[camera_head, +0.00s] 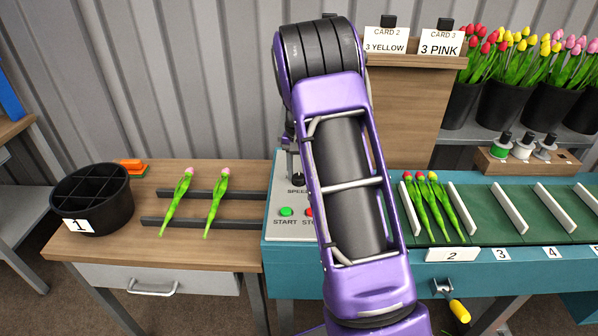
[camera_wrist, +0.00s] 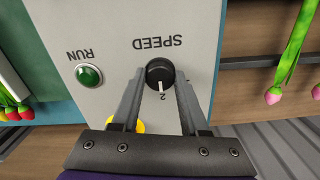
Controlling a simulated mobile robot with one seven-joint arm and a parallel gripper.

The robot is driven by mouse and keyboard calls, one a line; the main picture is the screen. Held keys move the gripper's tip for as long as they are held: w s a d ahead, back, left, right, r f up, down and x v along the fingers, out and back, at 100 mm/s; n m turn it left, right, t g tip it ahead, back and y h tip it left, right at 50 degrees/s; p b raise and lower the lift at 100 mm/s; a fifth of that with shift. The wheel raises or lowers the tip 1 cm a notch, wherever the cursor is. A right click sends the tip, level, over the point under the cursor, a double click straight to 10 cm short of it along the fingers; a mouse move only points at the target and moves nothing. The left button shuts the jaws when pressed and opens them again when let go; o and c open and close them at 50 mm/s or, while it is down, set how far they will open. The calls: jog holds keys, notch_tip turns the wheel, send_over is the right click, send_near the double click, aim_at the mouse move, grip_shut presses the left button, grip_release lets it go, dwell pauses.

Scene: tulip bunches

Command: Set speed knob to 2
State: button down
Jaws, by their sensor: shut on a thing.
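The black speed knob (camera_wrist: 160,70) sits on the light grey control panel (camera_wrist: 115,25), under the upside-down word SPEED in the wrist view. Its white pointer line faces down in that picture, toward the printed digit 2. No other scale digit shows. My gripper (camera_wrist: 158,82) is shut on the knob, one finger at each side. In the head view the panel (camera_head: 279,228) shows left of my purple arm, which covers part of it.
A green RUN light (camera_wrist: 89,75) sits beside the knob; a yellow round part (camera_wrist: 137,127) is partly behind a finger. A green START button (camera_head: 286,211) is on the panel. Tulips (camera_head: 432,207) lie on the green belt; two pink tulips lie on the left rack. A black bucket (camera_head: 93,210) stands far left.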

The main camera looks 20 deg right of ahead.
jog(key=shift+w, duration=0.1)
dwell(0.3)
jog(key=shift+c, duration=2.1)
grip_release()
jog(key=shift+r, duration=0.15)
notch_tip(320, 180, up, 17)
jog(key=p, duration=0.1)
jog(key=shift+p, duration=0.35)
jog(key=shift+r, duration=0.15)
